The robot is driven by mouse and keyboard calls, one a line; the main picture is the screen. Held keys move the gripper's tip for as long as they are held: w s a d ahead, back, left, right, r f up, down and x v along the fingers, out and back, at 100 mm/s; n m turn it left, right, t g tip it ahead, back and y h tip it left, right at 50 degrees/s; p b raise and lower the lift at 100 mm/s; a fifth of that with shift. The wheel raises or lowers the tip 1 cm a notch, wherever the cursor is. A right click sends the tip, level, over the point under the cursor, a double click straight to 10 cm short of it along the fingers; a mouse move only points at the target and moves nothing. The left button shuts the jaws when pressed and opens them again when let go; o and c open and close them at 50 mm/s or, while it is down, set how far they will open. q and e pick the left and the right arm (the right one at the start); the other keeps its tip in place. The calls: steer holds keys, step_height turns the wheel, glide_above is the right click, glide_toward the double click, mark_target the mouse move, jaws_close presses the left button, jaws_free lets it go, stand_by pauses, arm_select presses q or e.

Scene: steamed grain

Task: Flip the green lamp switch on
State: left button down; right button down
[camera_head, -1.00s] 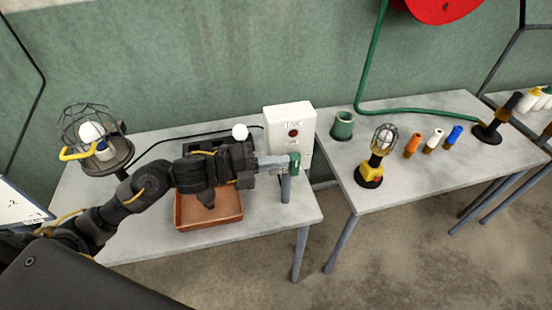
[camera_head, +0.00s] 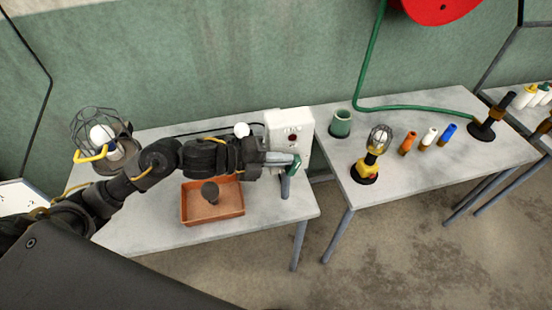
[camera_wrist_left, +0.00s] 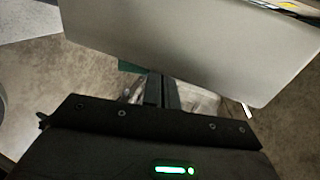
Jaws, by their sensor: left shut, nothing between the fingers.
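The white switch box (camera_head: 276,125) stands at the right end of the left table, with a red round button on its front. A green piece (camera_head: 296,167), which looks like the switch, shows low at its right front. My left gripper (camera_head: 287,159) is shut and empty, its tip at the green piece; whether they touch I cannot tell. The fingers partly hide the box's lower front. In the left wrist view, the shut fingers (camera_wrist_left: 161,91) show with a sliver of green (camera_wrist_left: 129,66) beside them. The caged lamp (camera_head: 101,134) with a white bulb is at the far left. My right gripper is not in view.
An orange-brown tray (camera_head: 212,219) holding a dark bulb-shaped thing lies below my left arm. The right table (camera_head: 440,165) bears a green cup (camera_head: 341,124), a yellow caged lamp (camera_head: 371,161) and several coloured handles.

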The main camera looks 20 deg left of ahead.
arm_select(q)
steer(key=shift+w+d+r, duration=0.2)
steer(key=shift+d+r, duration=0.15)
steer(key=shift+d, duration=0.1)
stand_by(0.6)
steer(key=s+a+r+p, duration=0.4)
steer(key=s+a+r, duration=0.2)
steer(key=a+r, duration=0.2)
steer(key=shift+a+r, duration=0.35)
steer(key=shift+a, duration=0.35)
steer(key=shift+w+f, duration=0.1)
steer(key=shift+f, duration=0.05)
